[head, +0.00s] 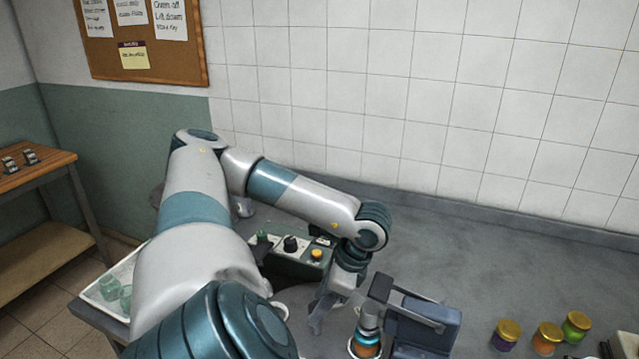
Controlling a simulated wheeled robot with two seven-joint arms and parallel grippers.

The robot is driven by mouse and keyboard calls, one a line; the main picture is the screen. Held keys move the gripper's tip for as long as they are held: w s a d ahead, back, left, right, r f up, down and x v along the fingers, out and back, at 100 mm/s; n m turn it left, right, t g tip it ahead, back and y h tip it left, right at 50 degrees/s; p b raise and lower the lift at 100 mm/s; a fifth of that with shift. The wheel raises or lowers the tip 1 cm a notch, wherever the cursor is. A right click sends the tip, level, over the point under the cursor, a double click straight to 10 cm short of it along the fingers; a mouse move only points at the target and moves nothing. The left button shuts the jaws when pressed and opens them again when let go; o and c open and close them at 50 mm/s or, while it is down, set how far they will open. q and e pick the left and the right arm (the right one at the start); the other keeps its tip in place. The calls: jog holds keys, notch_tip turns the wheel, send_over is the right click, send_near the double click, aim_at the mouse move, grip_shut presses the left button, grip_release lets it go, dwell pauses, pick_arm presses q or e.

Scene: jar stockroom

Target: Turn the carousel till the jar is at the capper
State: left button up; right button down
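My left arm reaches in from the bottom and bends right and down. Its gripper (328,308) points down at the bench, left of the blue capper (427,325) with its grey head. How far its fingers are apart cannot be made out. A jar with orange contents (367,349) stands at the bottom edge, just left of the capper body and under its head, partly cut off. A pale ring (282,310) shows left of the gripper, perhaps part of the carousel. The rest of the carousel is hidden or out of frame. My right gripper is not in view.
A control box (316,268) with knobs and a yellow button stands behind the gripper. A white tray (92,295) with green glass jars is at left. Jars with gold lids (547,338) stand at right. A wooden side table (38,172) is far left. The back right bench is clear.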

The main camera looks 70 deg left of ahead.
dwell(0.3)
pick_arm(q)
jog(key=shift+b+v, duration=0.35)
jog(key=shift+v, duration=0.45)
jog(key=p+v, duration=0.7)
jog(key=v, duration=0.8)
jog(key=shift+w+r+p, duration=0.15)
jog(key=shift+r+p, duration=0.15)
jog(key=shift+p, duration=0.05)
jog(key=shift+d, duration=0.15)
